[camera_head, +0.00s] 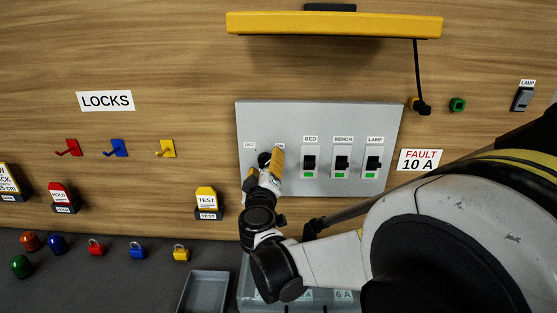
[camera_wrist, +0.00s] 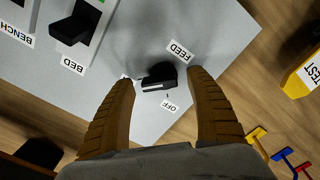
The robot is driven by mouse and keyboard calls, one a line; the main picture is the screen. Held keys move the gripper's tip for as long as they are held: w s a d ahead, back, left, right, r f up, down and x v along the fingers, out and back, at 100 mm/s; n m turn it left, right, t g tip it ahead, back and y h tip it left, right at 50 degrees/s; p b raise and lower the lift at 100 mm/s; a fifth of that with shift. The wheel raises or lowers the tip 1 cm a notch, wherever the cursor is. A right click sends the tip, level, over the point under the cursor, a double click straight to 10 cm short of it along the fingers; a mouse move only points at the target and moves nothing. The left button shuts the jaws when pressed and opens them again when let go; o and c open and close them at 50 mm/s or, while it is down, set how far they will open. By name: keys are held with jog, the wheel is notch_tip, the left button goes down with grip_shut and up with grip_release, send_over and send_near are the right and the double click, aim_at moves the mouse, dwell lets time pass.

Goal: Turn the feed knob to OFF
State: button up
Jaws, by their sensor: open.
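The feed knob (camera_wrist: 160,75) is black with a white line along one side. The OFF label (camera_wrist: 168,107) is beside the knob, and another small label is partly hidden behind a finger. In the head view the OFF label (camera_head: 249,146) is left of the knob. My gripper (camera_head: 264,162) is open in front of the panel, with its tan fingers on either side of the knob. The wrist view shows gaps between both fingers and the knob; contact is not visible.
Breaker switches BED (camera_head: 310,163), BENCH (camera_head: 341,164) and LAMP (camera_head: 373,164) stand right of the knob. A yellow raised cover (camera_head: 334,24) is above the panel. Lock hooks and padlocks are on the left. A grey tray (camera_head: 205,291) lies below.

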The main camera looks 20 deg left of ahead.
jog(key=shift+w, duration=0.25)
jog(key=shift+c, duration=0.2)
jog(key=c, duration=1.1)
